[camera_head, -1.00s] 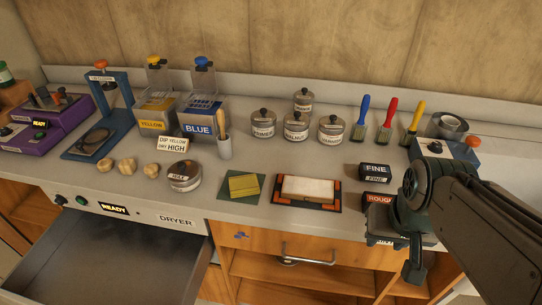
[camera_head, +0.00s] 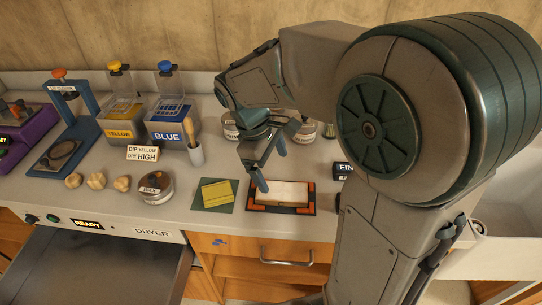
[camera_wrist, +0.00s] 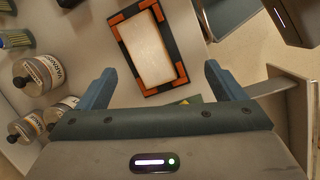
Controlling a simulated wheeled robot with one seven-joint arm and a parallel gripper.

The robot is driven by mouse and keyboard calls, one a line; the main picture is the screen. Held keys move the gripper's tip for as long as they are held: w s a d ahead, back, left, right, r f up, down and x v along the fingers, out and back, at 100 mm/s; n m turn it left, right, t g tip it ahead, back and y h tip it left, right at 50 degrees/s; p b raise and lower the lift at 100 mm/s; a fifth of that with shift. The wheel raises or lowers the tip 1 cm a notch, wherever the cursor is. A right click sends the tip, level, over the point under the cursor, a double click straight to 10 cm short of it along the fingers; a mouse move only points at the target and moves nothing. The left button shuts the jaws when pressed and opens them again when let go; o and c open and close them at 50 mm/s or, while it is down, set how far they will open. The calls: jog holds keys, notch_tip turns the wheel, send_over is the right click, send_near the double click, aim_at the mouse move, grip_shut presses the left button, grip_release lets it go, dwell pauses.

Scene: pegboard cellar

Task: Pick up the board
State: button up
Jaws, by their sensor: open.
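The board (camera_head: 282,193) is a pale, flat rectangular piece lying on a dark mat with orange corner marks (camera_head: 307,210) on the counter. In the wrist view the board (camera_wrist: 146,48) lies ahead of my gripper (camera_wrist: 158,85), whose two blue fingers are spread apart with nothing between them. In the head view my gripper (camera_head: 272,172) hangs above the counter, over the left and back part of the board's mat. It appears apart from the board.
A green mat with a yellow block (camera_head: 217,193) lies left of the board. A round tin (camera_head: 156,188) and wooden knobs (camera_head: 97,181) sit farther left. Labelled jars (camera_wrist: 38,74) stand close beside my gripper. The dryer drawer (camera_head: 95,268) is open below the counter.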

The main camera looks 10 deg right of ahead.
jog(key=w+a+n+h+p, duration=0.1)
jog(key=w+a+n, duration=0.1)
jog(key=w+n, duration=0.15)
send_over(282, 191)
jog(key=a, duration=0.3)
jog(key=shift+g, duration=0.4)
notch_tip(282, 191, down, 8)
jog(key=shift+d+f, duration=0.15)
jog(key=shift+f, duration=0.05)
jog(key=shift+w+p+x, duration=0.15)
jog(key=shift+p+x, duration=0.1)
jog(key=shift+x, duration=1.05)
jog(key=shift+w+p+x, duration=0.15)
jog(key=shift+p+x, duration=0.1)
jog(key=shift+x, duration=1.1)
jog(key=shift+d, duration=0.1)
jog(key=c, duration=1.1)
